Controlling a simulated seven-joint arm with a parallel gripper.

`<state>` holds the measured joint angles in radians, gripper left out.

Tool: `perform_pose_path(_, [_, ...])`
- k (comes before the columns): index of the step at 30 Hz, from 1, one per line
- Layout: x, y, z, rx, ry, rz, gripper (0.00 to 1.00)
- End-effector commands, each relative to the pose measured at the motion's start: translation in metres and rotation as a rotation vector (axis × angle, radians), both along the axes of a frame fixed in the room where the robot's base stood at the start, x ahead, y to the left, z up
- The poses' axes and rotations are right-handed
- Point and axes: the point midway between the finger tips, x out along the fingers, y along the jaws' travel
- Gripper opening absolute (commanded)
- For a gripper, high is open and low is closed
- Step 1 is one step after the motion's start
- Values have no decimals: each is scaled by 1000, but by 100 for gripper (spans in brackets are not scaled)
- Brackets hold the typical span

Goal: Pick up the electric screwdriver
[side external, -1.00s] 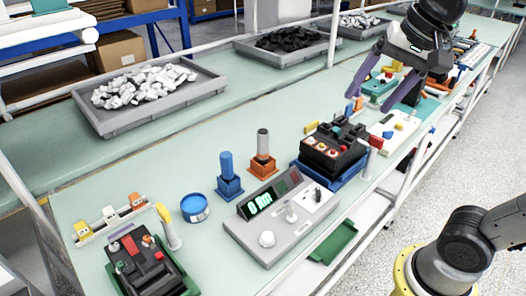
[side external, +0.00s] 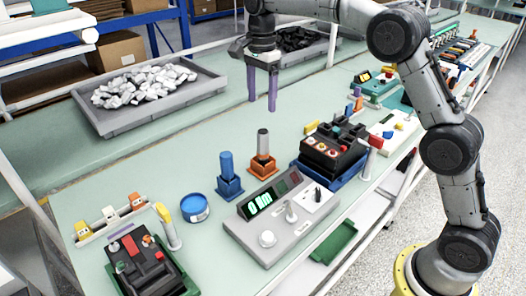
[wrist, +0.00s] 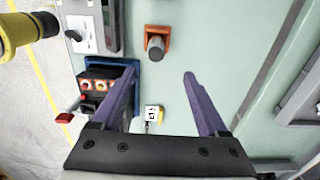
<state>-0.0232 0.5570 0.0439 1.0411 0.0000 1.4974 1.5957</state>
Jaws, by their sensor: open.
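Two upright tool-like cylinders stand on the green bench: a grey one with a dark body (side external: 263,143) in an orange holder (side external: 263,165), and a blue one (side external: 227,165) in a blue holder (side external: 230,187). I cannot tell for sure which is the electric screwdriver. My gripper (side external: 261,104) is open and empty, pointing down above the bench, behind both cylinders. In the wrist view, the grey cylinder (wrist: 156,48) in its orange holder (wrist: 165,32) lies beyond the fingertips of my gripper (wrist: 160,76). The blue cylinder is outside the wrist view.
A grey console with a green display (side external: 258,203) and a black box with red buttons on a blue base (side external: 318,160) stand in front. A blue round tub (side external: 194,208) is at left. Grey trays (side external: 130,122) of parts line the back. Bench around the gripper is clear.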

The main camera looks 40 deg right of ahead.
Motion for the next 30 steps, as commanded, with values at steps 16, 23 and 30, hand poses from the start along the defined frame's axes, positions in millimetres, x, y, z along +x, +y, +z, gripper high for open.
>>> perform_pose_path(16, [-1,1,-81,0,3,2,76])
perform_pose_path(23, [-6,2,-100,0,6,2,76])
perform_pose_path(30, [-8,3,-131,0,4,2,76])
